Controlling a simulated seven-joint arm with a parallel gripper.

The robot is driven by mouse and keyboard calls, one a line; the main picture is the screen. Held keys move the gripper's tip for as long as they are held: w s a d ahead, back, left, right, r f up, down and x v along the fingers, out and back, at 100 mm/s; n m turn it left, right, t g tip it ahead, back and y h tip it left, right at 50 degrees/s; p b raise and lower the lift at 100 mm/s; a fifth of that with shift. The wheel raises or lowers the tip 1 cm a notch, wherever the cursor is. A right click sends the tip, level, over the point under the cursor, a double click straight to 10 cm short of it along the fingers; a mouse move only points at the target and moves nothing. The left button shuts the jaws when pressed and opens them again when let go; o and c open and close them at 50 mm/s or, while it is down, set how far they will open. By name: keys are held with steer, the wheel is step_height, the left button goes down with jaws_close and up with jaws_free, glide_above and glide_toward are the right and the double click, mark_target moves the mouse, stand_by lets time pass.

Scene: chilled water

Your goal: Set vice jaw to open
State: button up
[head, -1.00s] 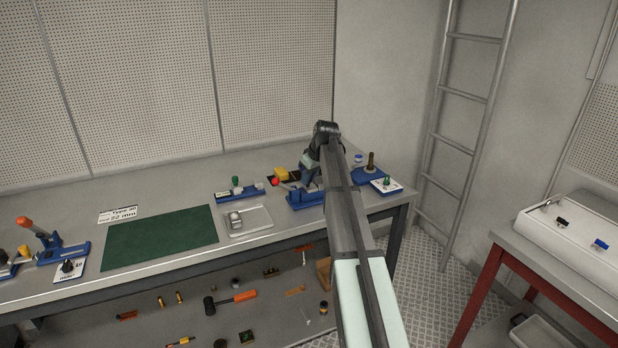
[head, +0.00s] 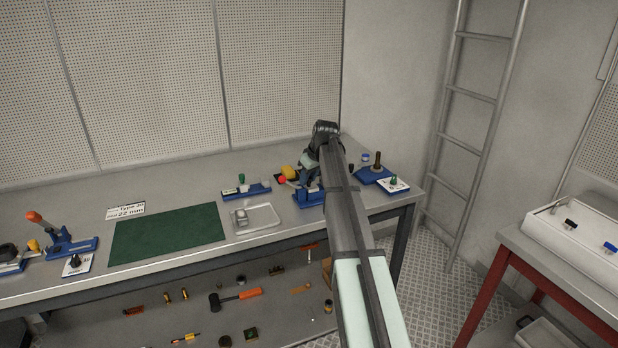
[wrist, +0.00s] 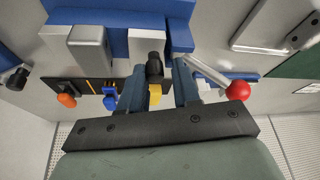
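The vice has a blue base (head: 307,199) and stands at the right part of the bench, partly hidden behind my arm in the head view. In the wrist view its blue body (wrist: 120,16) is at the top, with grey jaw blocks (wrist: 88,46) below it and a gap between blocks. A lever with a red ball (wrist: 238,90) sticks out to the right; the ball also shows in the head view (head: 282,180). My gripper (wrist: 157,72) is over the vice, its two fingers apart. A black knob (wrist: 154,68) shows between them; contact is unclear.
A blue fixture with a green knob (head: 243,188) and a clear tray (head: 257,219) stand left of the vice. A blue stand with a brown post (head: 376,163) and a white plate with a green knob (head: 394,184) are at right. The green mat (head: 165,232) is clear.

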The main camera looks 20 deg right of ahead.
steer(key=v, duration=1.3)
steer(key=shift+s+r, duration=0.2)
steer(key=shift+r, duration=0.2)
